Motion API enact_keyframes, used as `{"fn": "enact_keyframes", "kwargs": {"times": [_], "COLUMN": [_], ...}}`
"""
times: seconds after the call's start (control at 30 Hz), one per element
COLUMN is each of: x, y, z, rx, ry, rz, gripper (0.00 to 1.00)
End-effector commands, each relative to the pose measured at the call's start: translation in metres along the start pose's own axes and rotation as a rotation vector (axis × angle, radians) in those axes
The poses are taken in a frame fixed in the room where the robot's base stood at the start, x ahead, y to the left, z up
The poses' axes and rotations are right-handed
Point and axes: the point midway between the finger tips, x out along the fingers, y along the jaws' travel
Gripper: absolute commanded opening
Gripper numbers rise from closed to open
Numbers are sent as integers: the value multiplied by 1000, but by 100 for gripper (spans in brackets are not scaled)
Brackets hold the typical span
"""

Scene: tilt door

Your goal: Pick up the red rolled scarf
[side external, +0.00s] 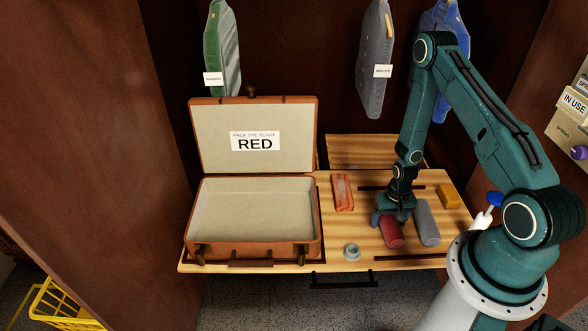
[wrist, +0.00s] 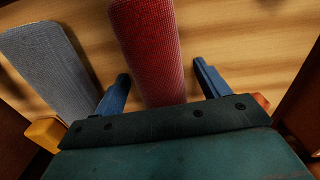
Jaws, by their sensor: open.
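The red rolled scarf (side external: 391,233) lies on the wooden table beneath my gripper (side external: 394,214). In the wrist view the red scarf (wrist: 152,50) runs up between the two blue fingers of my gripper (wrist: 162,85). The fingers are apart, one on each side of the scarf, with a gap visible on both sides. Whether the fingertips are down at table height is hard to tell. A grey roll (side external: 427,223) lies just right of the red scarf; in the wrist view this grey roll (wrist: 50,72) is at the left.
An open brown suitcase (side external: 252,252) with a sign reading "RED" (side external: 255,141) stands on the left of the table. An orange-red flat item (side external: 343,192), a small grey ring-shaped item (side external: 352,252) and a yellow block (side external: 449,196) lie around my gripper. Garments hang behind.

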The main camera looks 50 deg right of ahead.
Motion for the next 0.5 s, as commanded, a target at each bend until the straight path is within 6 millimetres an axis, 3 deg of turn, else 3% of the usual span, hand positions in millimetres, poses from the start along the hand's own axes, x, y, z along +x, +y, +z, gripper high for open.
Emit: {"fn": "enact_keyframes", "kwargs": {"times": [0.13, 0.37, 0.4, 0.5], "x": [0, 0, 0, 0], "y": [0, 0, 0, 0], "z": [0, 0, 0, 0], "rx": [0, 0, 0, 0], "ry": [0, 0, 0, 0], "rz": [0, 0, 0, 0], "gripper": [73, 27, 23, 23]}}
